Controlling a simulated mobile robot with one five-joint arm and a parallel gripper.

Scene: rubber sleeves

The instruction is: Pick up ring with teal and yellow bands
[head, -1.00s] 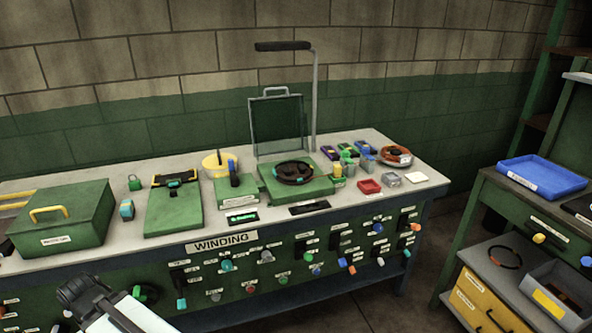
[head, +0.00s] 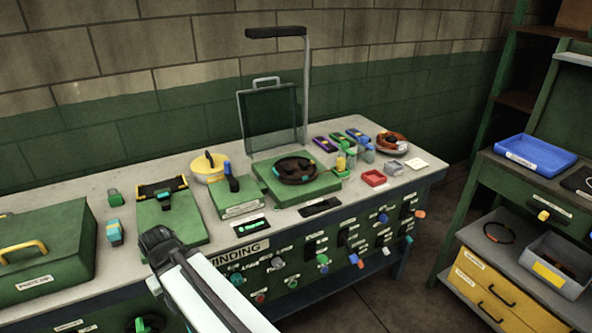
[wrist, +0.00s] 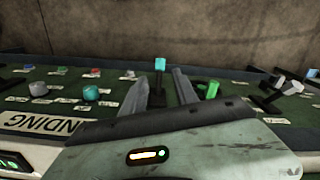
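A dark ring (head: 295,169) with teal marks lies flat on a green base plate (head: 268,188) on the bench, in front of a raised clear guard. I cannot make out its yellow band at this size. A second thin dark ring (head: 499,232) with reddish marks lies on the lower shelf at right. My gripper (head: 158,240) is at the bench's front, left of and nearer than the ring on the plate. In the wrist view my gripper (wrist: 161,75) is open, with nothing between its fingers; a teal-tipped switch shows behind the gap. No ring shows in that view.
The raised guard (head: 272,120) and a tall post with a black bar (head: 276,32) rise behind the ring. Switches and knobs jut from the bench's front panel.

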